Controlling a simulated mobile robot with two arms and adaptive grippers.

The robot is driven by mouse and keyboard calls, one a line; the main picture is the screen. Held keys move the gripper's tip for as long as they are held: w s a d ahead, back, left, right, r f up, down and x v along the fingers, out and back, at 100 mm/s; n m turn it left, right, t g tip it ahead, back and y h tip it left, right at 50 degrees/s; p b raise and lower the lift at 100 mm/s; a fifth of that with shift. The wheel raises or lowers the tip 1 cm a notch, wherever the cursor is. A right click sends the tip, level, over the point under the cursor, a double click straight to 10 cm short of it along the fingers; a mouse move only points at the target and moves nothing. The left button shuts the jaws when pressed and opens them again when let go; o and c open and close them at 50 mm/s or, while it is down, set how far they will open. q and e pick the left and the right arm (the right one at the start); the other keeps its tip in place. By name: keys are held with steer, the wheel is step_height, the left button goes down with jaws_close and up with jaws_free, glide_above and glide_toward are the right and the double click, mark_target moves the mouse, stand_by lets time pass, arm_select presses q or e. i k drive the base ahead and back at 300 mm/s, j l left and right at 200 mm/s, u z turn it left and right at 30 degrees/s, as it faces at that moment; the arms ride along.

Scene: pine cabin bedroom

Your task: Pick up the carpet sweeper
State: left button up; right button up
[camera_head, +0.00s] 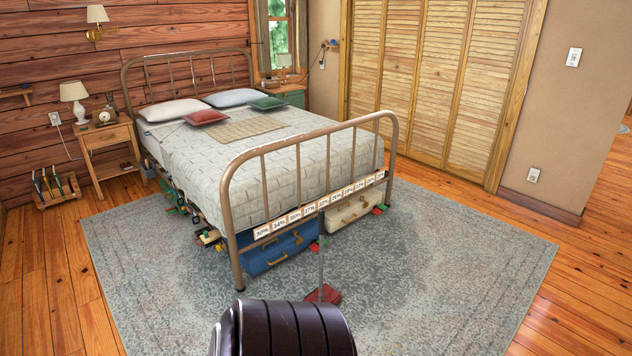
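The carpet sweeper (328,294) appears to be the red-headed thing on the rug at the foot of the bed. A thin grey handle rises from its head, upright in front of the footboard. I cannot tell whether the handle touches the bed. The lower part of the head is partly hidden by a dark ridged part of my own body at the bottom of the picture. Neither of my grippers shows in the head view.
The metal bed (230,190) stands behind the sweeper, with a blue suitcase (268,257) and a cream suitcase (350,212) under it. A grey rug (450,250) lies around it, clear to the right. A nightstand (106,137) and a wooden rack (58,196) stand left.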

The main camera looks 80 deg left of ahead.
mark_target(325, 294)
steer(key=j+u, duration=0.1)
steer(key=u, duration=2.35)
